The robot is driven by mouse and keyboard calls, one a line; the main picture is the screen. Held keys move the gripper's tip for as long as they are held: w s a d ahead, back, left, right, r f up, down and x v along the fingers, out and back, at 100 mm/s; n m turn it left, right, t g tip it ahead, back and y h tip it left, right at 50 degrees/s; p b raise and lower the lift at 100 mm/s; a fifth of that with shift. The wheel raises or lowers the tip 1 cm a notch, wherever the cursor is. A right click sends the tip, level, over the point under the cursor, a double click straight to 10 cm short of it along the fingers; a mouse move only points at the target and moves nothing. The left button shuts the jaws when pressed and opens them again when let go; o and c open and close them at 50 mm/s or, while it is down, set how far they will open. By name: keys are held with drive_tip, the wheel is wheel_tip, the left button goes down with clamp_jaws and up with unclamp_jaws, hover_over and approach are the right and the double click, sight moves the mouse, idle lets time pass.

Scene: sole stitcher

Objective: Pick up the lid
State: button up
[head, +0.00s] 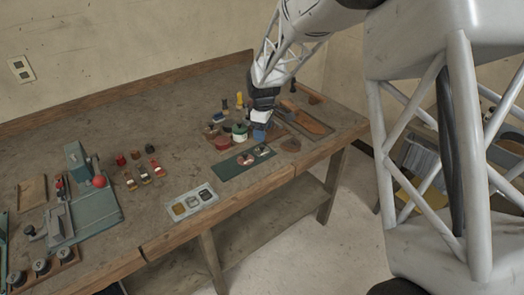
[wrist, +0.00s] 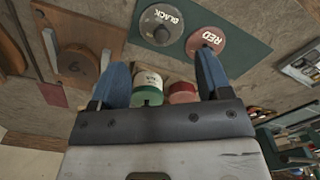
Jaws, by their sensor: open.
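Two round lids lie on a dark green mat (wrist: 243,58): a grey one marked BLACK (wrist: 160,26) and a red one marked RED (wrist: 206,43), each with a knob. In the head view the mat (head: 232,170) lies near the table's front edge. My gripper (wrist: 162,64) has its blue fingers spread, with nothing held. A green jar (wrist: 148,96) with a whitish top and a red jar (wrist: 182,93) show between the fingers. In the head view my gripper (head: 259,132) is low beside the green jar (head: 240,133); the red jar (head: 222,142) is further left.
A grey tray (head: 192,201) with several compartments is left of the mat. A brown sole-shaped piece (head: 308,122) lies to the right. A green stitching machine (head: 90,212) stands at the left. The table between machine and wall is mostly clear.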

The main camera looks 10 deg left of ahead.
sight(263, 146)
drive_tip(key=shift+f, duration=1.3)
drive_tip(key=shift+f, duration=2.6)
drive_tip(key=c, duration=0.6)
